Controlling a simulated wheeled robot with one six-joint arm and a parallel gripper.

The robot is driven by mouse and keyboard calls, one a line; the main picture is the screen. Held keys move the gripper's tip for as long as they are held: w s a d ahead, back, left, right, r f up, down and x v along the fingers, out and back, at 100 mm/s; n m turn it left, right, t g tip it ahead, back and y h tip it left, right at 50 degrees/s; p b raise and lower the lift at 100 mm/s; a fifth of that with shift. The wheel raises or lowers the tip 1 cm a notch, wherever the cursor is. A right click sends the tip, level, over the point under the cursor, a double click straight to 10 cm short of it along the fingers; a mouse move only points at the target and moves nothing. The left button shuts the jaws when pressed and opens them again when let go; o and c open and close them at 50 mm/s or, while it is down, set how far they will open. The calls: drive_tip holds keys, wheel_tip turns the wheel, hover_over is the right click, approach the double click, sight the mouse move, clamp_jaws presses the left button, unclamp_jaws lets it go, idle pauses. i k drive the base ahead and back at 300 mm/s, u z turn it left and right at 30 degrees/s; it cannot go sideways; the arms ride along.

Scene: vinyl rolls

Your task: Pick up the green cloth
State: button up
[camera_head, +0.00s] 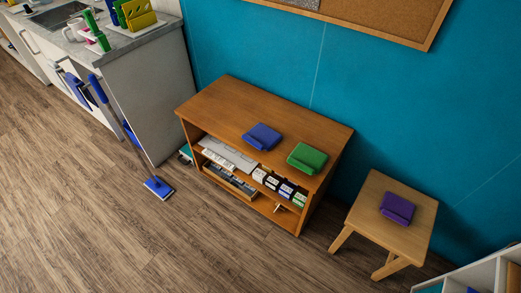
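A folded green cloth (307,158) lies on the top of a low wooden shelf unit (225,95), near its front right corner. It lies flat and nothing covers it. A folded blue cloth (262,136) lies to its left on the same top, with a small gap between them. A folded purple cloth (397,208) lies on a separate wooden stool to the right. My gripper does not show in this view.
The wooden stool (376,217) stands right of the shelf unit. A blue mop (158,187) leans on the kitchen counter (140,60) at left. Boxes and a keyboard fill the shelf below. A white shelf (480,275) is at bottom right. The wooden floor (200,240) in front is clear.

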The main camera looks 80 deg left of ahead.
sight(310, 161)
drive_tip(key=u, duration=1.95)
drive_tip(key=k, duration=0.65)
drive_tip(key=u, duration=0.85)
drive_tip(key=i, duration=1.65)
drive_tip(key=z, duration=0.85)
